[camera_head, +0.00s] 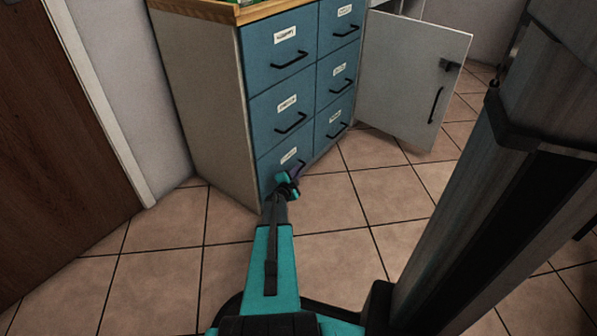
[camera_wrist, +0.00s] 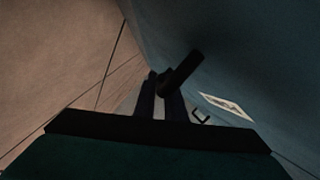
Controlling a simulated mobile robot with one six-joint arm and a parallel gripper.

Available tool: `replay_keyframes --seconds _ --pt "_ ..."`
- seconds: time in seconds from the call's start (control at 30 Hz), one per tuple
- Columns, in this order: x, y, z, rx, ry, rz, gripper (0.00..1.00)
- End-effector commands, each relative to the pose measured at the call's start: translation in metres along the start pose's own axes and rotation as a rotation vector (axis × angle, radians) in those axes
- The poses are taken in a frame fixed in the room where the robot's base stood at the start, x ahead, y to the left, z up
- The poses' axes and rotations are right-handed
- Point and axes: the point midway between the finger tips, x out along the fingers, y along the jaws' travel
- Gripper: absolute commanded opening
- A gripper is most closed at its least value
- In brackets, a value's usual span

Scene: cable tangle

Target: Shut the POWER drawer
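A cabinet carries blue drawers in two columns, each with a white label and a dark bar handle. The labels are too small to read, so I cannot tell which is the POWER drawer. My gripper (camera_head: 288,186) is low at the bottom left drawer (camera_head: 267,169), whose handle it partly hides. That drawer looks about flush with the front. In the wrist view a dark handle bar (camera_wrist: 184,70) lies at my fingertips (camera_wrist: 161,88), and a label (camera_wrist: 226,105) is to the right. A narrow pale gap shows between the fingers; whether they grip the bar is unclear.
A grey cabinet door (camera_head: 403,88) stands open at the right, with its own dark handle. A brown wooden door (camera_head: 55,150) is at the left. The tiled floor (camera_head: 350,200) in front of the drawers is clear.

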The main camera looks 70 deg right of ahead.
Motion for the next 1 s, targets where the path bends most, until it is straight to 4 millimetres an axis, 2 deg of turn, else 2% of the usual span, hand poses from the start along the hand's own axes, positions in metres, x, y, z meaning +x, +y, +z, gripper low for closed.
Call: replay_keyframes --seconds 0.03,0.1,0.67,0.87,1.0 --pt "0.001 -0.003 0.007 -0.003 -0.014 -0.003 0.18" --pt "0.002 -0.002 0.005 -0.003 -0.011 -0.002 0.28" --pt "0.001 -0.001 -0.001 -0.002 -0.002 0.0 0.28" --pt "-0.011 -0.001 -0.002 -0.002 -0.002 0.0 0.28" --pt "-0.026 -0.002 -0.003 -0.002 -0.003 0.0 0.28"
